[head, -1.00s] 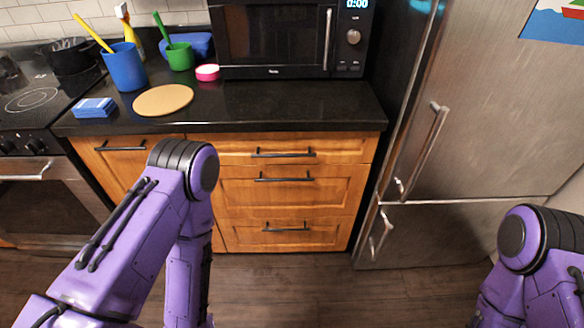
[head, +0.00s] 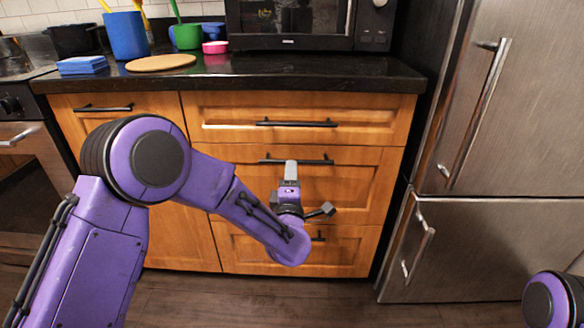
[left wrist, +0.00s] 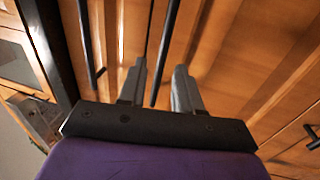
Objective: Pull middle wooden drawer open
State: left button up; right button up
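The middle wooden drawer (head: 368,183) is in the centre of the cabinet and sits flush with the front. Its dark bar handle (head: 318,161) runs across its upper part. My left gripper (head: 291,166) is in front of this drawer, with a finger overlapping the handle in the head view. In the left wrist view the two grey fingers of my left gripper (left wrist: 159,86) are apart. A dark bar handle (left wrist: 165,50) lies along the gap between them; whether either finger touches it cannot be told. My right gripper is out of view.
A top drawer (head: 220,115) and a bottom drawer (head: 350,257) lie above and below, both closed. A cabinet door (head: 70,125) is to the left. A steel fridge (head: 480,240) stands to the right. The black counter (head: 340,72) overhangs the drawers.

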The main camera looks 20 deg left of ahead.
aim_at(298, 148)
pick_arm(q)
jog(key=x, duration=0.5)
jog(key=shift+w+a, duration=0.1)
jog(key=shift+w, duration=0.15)
grip_shut()
jog(key=shift+f, duration=0.1)
jog(key=shift+s, duration=0.1)
